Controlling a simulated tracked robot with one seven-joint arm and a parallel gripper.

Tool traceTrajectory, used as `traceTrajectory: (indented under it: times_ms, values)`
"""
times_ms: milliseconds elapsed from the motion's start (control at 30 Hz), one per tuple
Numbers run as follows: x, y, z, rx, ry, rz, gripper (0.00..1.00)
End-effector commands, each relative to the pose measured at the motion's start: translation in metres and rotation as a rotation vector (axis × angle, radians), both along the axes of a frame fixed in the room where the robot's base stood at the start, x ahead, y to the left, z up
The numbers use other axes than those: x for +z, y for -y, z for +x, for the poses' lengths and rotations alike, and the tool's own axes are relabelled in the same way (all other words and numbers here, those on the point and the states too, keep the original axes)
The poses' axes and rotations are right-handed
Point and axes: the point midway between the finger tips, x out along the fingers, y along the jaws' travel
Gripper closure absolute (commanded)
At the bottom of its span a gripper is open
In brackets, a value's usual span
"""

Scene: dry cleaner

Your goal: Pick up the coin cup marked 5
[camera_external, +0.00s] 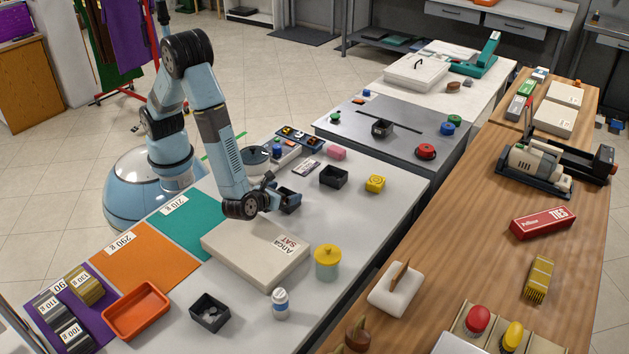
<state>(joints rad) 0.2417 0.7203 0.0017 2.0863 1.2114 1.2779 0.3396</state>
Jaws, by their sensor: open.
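Small dark square cups stand on the white table: one (333,177) right of my gripper, and one (210,312) at the front with coin-like pieces inside. Another dark, cup-like object (382,128) stands on the grey table farther back. I cannot read a 5 on any of them, so I cannot tell which cup is marked 5. My gripper (284,197) is open, low over the white table behind the flat ANCA SAT box. A dark shape at its fingers may be part of the gripper or another cup; I cannot tell which.
The beige box (255,252) lies in front of my gripper.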

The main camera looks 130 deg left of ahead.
Motion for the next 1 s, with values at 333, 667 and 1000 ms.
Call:
traceTrajectory:
  times_ms: [333,667,1000]
  values:
    - [-0.031,-0.025,-0.001,0.001,-0.002,0.000,0.00]
    - [-0.032,-0.028,0.000,0.000,0.000,0.000,0.07]
    - [-0.031,-0.028,0.000,0.000,0.000,0.000,0.37]
